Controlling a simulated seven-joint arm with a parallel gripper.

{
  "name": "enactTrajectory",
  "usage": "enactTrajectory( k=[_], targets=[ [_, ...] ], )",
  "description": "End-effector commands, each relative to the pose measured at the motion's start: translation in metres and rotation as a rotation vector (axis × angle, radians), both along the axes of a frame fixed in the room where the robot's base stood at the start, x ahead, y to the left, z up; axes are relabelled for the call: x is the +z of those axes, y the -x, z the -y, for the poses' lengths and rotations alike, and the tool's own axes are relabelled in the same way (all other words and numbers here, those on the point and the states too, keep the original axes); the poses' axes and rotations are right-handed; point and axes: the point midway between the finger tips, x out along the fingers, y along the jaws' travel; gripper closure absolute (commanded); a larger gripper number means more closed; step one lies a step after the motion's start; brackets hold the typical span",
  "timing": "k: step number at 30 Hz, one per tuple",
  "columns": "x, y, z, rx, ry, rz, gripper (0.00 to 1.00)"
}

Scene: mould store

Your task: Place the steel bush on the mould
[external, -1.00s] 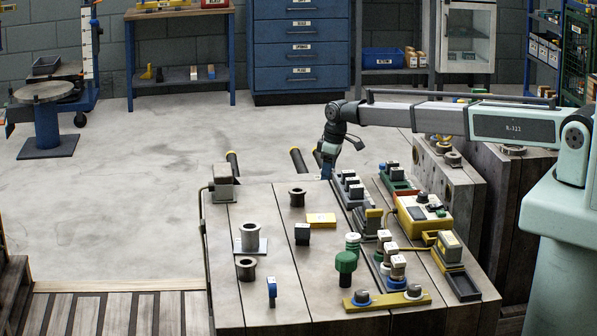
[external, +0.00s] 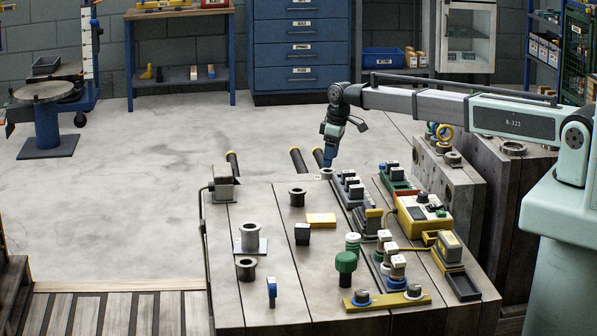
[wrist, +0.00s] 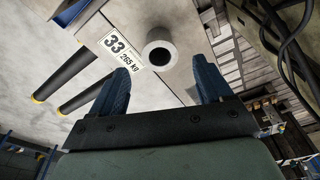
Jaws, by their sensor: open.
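A grey steel bush (external: 326,174) stands at the far edge of the mould (external: 275,210), just below my gripper (external: 330,164). In the wrist view the bush (wrist: 164,38) shows its round end and dark hole, beside a white label reading 33, 265 kg. It lies ahead of and between the two blue fingers of my gripper (wrist: 160,72), which are spread apart and empty. I cannot tell the exact gap between the fingertips and the bush.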

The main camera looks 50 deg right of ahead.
Motion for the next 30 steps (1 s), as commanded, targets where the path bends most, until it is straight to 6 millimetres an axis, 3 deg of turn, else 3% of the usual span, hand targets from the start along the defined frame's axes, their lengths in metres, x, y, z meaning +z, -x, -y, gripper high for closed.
enactTrajectory(
  k=[6,12,30],
  targets=[
    [0.038,0.005,0.002,0.0,0.0,0.002,0.21],
    [0.057,0.008,0.003,0.0,0.001,0.001,0.21],
    [0.062,0.009,0.004,0.0,0.0,0.0,0.21]
  ],
)
